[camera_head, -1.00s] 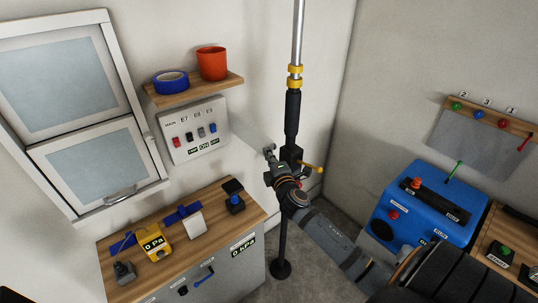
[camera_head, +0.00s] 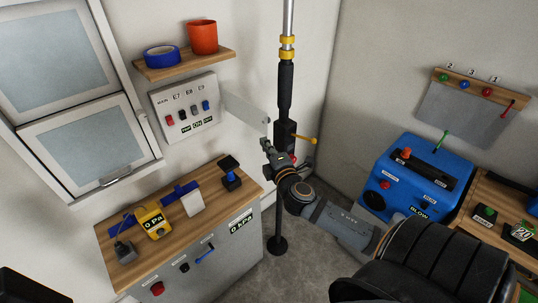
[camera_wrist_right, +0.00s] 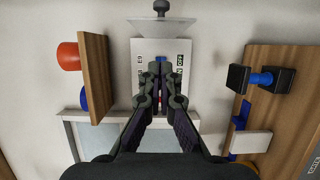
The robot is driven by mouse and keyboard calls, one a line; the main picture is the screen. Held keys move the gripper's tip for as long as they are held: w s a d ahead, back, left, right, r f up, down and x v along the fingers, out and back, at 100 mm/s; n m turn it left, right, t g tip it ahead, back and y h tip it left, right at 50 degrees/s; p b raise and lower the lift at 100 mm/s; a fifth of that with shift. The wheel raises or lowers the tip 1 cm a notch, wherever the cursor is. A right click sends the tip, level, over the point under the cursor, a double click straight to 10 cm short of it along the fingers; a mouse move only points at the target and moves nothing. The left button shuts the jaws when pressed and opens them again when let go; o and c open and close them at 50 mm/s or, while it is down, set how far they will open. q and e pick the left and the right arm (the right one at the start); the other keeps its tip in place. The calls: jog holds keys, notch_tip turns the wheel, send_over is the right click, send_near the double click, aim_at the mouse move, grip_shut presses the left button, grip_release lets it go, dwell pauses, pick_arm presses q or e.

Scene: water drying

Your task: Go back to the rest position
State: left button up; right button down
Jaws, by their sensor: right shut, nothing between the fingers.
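My right gripper (camera_head: 267,147) is shut and empty in the middle of the head view, in front of the black pole (camera_head: 285,90). In the right wrist view its fingertips (camera_wrist_right: 159,70) meet in front of the white switch panel (camera_wrist_right: 144,50), with part of the panel hidden behind them. The same panel (camera_head: 190,135) hangs on the wall to the left of the gripper in the head view. The gripper touches nothing that I can make out. My left gripper is not in view; only an unclear dark shape shows at the bottom left corner.
A wooden-topped cabinet (camera_head: 240,195) with small devices stands below the panel. A shelf (camera_head: 180,67) holds a red cup (camera_head: 203,38) and blue tape (camera_head: 162,57). A blue machine (camera_head: 400,200) stands at the right. Grey floor shows between it and the cabinet.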

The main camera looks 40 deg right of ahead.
jog(key=s+d+f+m+g, duration=0.2)
jog(key=s+d+f+g, duration=0.15)
jog(key=f, duration=0.85)
jog(key=s+d+f+m+g, duration=0.25)
jog(key=s+f, duration=0.25)
jog(key=f, duration=0.7)
jog(key=s+d+f+m+g, duration=0.3)
jog(key=s+f, duration=0.1)
jog(key=f, duration=0.8)
jog(key=s+a+f+m+g+y, duration=0.1)
jog(key=s+a+f+m+g, duration=0.15)
jog(key=s+f, duration=0.5)
jog(key=s+a+f+m+g+y, duration=0.15)
jog(key=s+a+f, duration=0.25)
jog(key=s+f, duration=0.4)
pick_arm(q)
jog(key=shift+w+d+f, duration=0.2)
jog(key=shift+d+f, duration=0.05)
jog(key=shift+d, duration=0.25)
pick_arm(e)
jog(key=s+a+f+m+g, duration=0.1)
jog(key=s+a+f, duration=0.3)
jog(key=s, duration=0.3)
jog(key=s+a+f+m+g+y, duration=0.1)
jog(key=s+a+f+m+g, duration=0.1)
jog(key=s+a+f, duration=0.3)
jog(key=s+a, duration=0.2)
jog(key=s, duration=0.1)
jog(key=shift+a, duration=0.2)
